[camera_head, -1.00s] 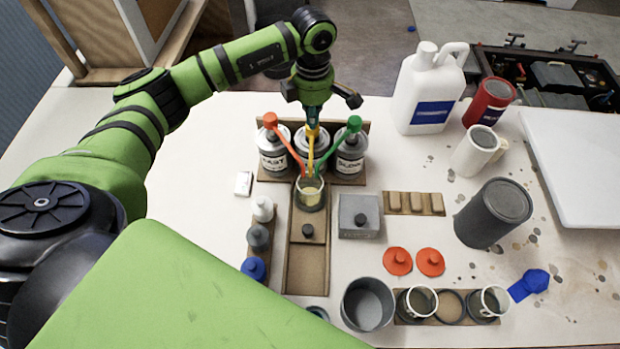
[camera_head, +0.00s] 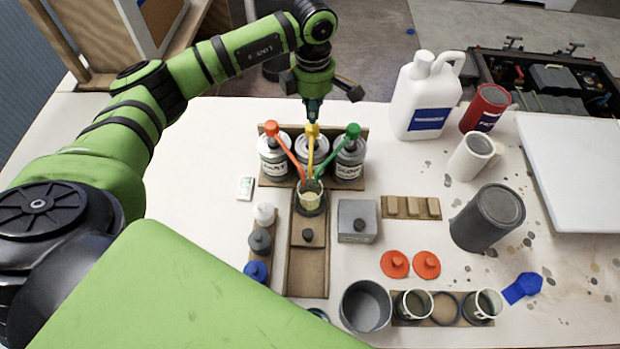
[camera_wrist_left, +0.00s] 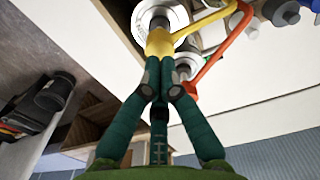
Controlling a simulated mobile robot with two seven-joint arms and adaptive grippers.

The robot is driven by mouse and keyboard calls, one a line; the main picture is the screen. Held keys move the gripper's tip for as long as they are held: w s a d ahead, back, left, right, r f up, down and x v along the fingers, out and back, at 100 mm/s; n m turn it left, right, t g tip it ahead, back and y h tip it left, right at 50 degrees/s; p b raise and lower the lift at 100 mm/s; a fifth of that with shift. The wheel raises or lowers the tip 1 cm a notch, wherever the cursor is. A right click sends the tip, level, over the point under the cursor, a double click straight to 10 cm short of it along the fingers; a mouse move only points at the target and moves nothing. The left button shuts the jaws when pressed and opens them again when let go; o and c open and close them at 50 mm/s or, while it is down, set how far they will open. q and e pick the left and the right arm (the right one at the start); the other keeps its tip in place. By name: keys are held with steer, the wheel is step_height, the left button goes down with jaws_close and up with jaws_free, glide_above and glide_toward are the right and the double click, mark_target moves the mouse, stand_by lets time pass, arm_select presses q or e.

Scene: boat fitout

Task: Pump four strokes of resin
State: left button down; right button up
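Three cans with pumps stand in a row in the head view. The middle can (camera_head: 311,148) carries a yellow pump head (camera_head: 312,130), with a red pump (camera_head: 271,129) to its left and a green pump (camera_head: 352,131) to its right. Their spouts lean toward a clear cup (camera_head: 310,197) in front, which holds some yellowish liquid. My left gripper (camera_head: 312,113) points down just above the yellow pump head. In the wrist view its fingers (camera_wrist_left: 160,68) are together, with tips at the yellow pump head (camera_wrist_left: 160,42); contact is hard to tell. My right gripper is not in view.
The cup stands on a wooden stand (camera_head: 306,270) with a dark knob. A grey box (camera_head: 357,221) stands right of it, small bottles (camera_head: 261,241) left. Two orange lids (camera_head: 395,264), a grey pot (camera_head: 366,306) and a white jug (camera_head: 427,95) stand around.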

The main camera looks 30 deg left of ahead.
mark_target(312, 126)
arm_select(q)
steer(key=shift+f, duration=0.15)
stand_by(0.5)
steer(key=shift+f+b, duration=2)
steer(key=shift+f, duration=0.2)
steer(key=shift+r, duration=0.1)
steer(key=shift+r+p, duration=1.35)
steer(key=shift+r, duration=0.9)
steer(key=shift+f, duration=0.2)
